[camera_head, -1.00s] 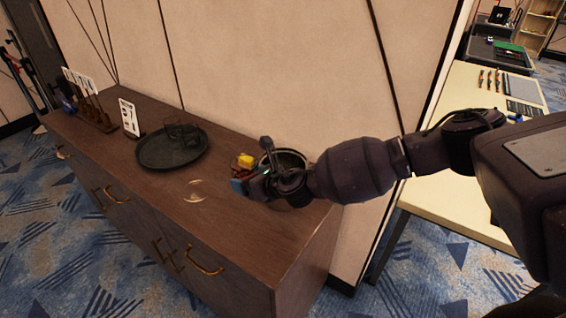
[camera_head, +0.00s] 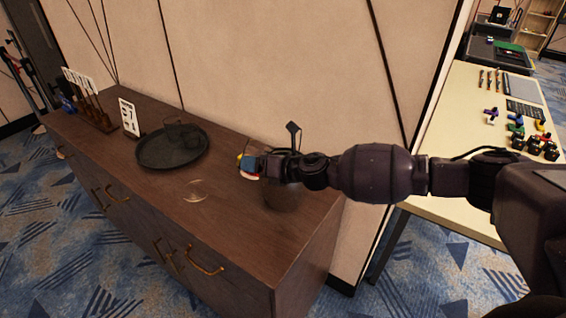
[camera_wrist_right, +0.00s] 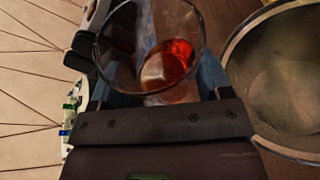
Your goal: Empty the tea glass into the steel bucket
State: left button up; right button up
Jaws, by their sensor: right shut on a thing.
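My right gripper (camera_head: 250,165) is shut on the tea glass, above the right part of the sideboard. In the right wrist view the clear tea glass (camera_wrist_right: 120,45) sits between the bluish fingers, with red-amber tea (camera_wrist_right: 168,64) in it. The steel bucket (camera_head: 283,196) stands on the sideboard below my right wrist, which hides much of it. In the right wrist view the open bucket (camera_wrist_right: 290,85) is just right of the glass, and its visible inside looks empty. I cannot tell how far the glass is tilted. My left gripper is not in view.
The brown sideboard (camera_head: 235,225) stands against a panelled wall. A round dark tray (camera_head: 165,155) with a dark glass vessel, a clear saucer (camera_head: 195,190) and number signs (camera_head: 129,116) are left of the gripper. A pale table (camera_head: 450,190) with small items is at right.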

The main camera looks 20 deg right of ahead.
jog(key=shift+w+d+r+m+y, duration=0.2)
jog(key=shift+d+r+m+y, duration=0.1)
jog(key=shift+d+r+m, duration=0.15)
jog(key=shift+r+m+y, duration=0.2)
jog(key=shift+m+y, duration=0.1)
jog(key=shift+m, duration=0.25)
jog(key=shift+d+f+b, duration=0.1)
jog(key=shift+f+b, duration=0.05)
jog(key=shift+b, duration=0.35)
jog(key=f+m+y+b, duration=0.1)
jog(key=m+b, duration=0.1)
jog(key=b, duration=0.1)
jog(key=shift+t, duration=0.4)
jog(key=shift+r+p, duration=0.4)
jog(key=shift+r, duration=0.2)
jog(key=shift+w+r, duration=0.1)
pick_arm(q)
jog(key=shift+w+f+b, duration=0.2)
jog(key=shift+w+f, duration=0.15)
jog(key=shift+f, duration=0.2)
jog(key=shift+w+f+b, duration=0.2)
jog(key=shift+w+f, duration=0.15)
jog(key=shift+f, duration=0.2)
pick_arm(e)
jog(key=shift+m, duration=0.5)
